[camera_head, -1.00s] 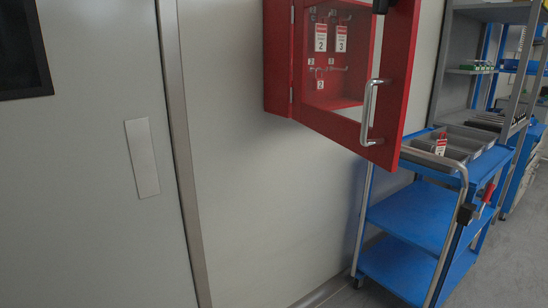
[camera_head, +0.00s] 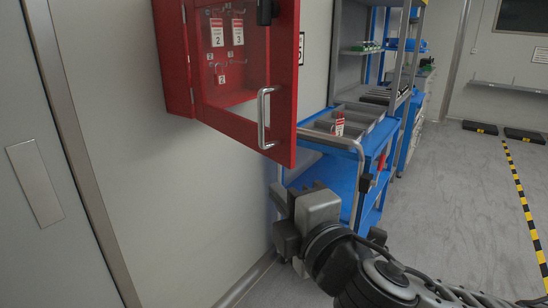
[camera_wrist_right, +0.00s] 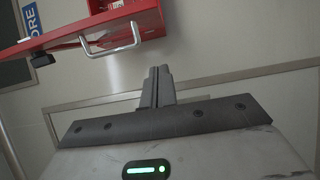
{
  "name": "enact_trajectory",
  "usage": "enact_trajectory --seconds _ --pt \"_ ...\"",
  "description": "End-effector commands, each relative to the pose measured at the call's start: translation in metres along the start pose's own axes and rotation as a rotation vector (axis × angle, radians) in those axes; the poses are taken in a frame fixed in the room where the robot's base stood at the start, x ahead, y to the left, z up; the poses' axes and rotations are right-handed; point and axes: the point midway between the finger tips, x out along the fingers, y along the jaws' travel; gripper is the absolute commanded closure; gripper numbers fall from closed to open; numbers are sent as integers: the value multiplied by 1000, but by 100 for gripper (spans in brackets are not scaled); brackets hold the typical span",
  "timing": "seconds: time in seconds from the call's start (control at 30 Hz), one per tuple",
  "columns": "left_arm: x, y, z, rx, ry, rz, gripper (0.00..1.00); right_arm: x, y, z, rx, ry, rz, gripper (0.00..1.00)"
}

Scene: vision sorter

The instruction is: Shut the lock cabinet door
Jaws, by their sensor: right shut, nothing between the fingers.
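The red lock cabinet (camera_head: 176,60) hangs on the wall, with tagged red padlocks (camera_head: 217,33) inside. The door (camera_wrist_right: 75,28) and handle (camera_wrist_right: 112,42) also show at the top of the right wrist view. My right gripper (camera_head: 280,196) is below the door and handle, apart from both. Its fingers (camera_wrist_right: 157,72) are together and empty in the wrist view. In the head view the fingertips are hard to make out. My left gripper is not in view.
A blue trolley (camera_head: 345,175) with grey bins (camera_head: 345,118) on top stands right of the cabinet, close behind my right arm. Shelving (camera_head: 350,55) is beyond it. A grey door (camera_head: 35,185) is at left.

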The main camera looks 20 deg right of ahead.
Motion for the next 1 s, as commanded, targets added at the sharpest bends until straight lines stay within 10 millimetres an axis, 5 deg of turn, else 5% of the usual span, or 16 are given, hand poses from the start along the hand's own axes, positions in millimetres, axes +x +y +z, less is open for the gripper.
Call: enact_trajectory --seconds 0.53,0.7,1.0 --pt "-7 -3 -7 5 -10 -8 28 102 3 0 -1 -2 1 100" --pt "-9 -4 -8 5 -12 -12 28 104 1 28 -4 -4 -1 100" --pt "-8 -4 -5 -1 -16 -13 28 107 0 40 0 -2 0 100"
